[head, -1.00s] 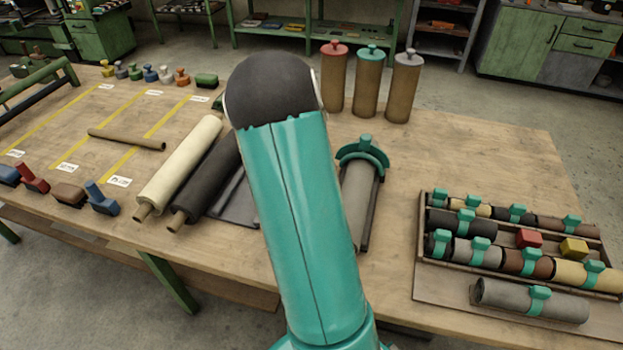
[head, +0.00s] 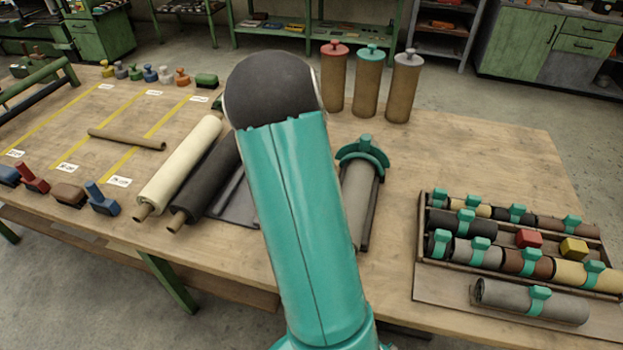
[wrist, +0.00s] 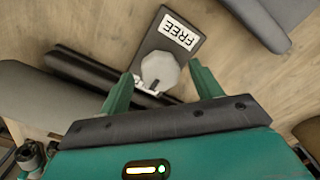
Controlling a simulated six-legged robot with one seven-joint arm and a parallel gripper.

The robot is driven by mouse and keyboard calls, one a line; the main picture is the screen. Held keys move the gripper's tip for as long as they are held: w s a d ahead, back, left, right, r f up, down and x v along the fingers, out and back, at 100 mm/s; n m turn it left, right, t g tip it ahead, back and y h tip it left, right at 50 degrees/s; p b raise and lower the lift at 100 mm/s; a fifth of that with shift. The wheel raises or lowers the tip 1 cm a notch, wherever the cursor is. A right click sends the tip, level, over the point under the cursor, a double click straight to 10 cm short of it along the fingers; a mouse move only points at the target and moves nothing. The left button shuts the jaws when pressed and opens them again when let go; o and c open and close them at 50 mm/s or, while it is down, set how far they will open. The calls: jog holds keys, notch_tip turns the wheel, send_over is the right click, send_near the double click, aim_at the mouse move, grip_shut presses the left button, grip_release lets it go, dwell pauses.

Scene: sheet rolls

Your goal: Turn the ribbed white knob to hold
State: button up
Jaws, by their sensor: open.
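The ribbed white knob (wrist: 160,71) shows in the wrist view as a pale, many-sided disc on a dark plate (wrist: 190,54). A white label reading FREE (wrist: 179,35) is on the plate beside the knob. No label reading hold shows clearly; a white scrap of label near the knob's lower left is partly covered. My gripper (wrist: 158,84) is open, with its two green fingers on either side of the knob. I cannot tell whether they touch it. In the head view my arm hides the knob and the gripper.
A dark rail (wrist: 95,70) runs close to the plate in the wrist view. In the head view a cream roll (head: 180,165) and a black roll (head: 208,180) lie left of my arm. A grey roll in a cradle (head: 357,200) and a compartment tray (head: 420,255) are at right.

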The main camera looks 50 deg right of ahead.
notch_tip(320, 180, up, 13)
jog(key=shift+r, duration=0.2)
dwell(0.6)
jog(key=s+a+r+n+t, duration=0.15)
jog(key=a+r+n, duration=0.3)
jog(key=a, duration=0.55)
jog(key=s+a+r+n+t, duration=0.15)
jog(key=a+r+n, duration=0.35)
jog(key=a, duration=0.5)
jog(key=s+a+n+t, duration=0.1)
jog(key=s+a+n, duration=0.3)
jog(key=a+n, duration=0.2)
jog(key=s+a+n+t, duration=0.1)
jog(key=s+a+n, duration=0.4)
jog(key=a, duration=0.3)
jog(key=shift+s+a+n+t, duration=0.3)
jog(key=shift+a+n, duration=0.1)
jog(key=shift+n, duration=0.25)
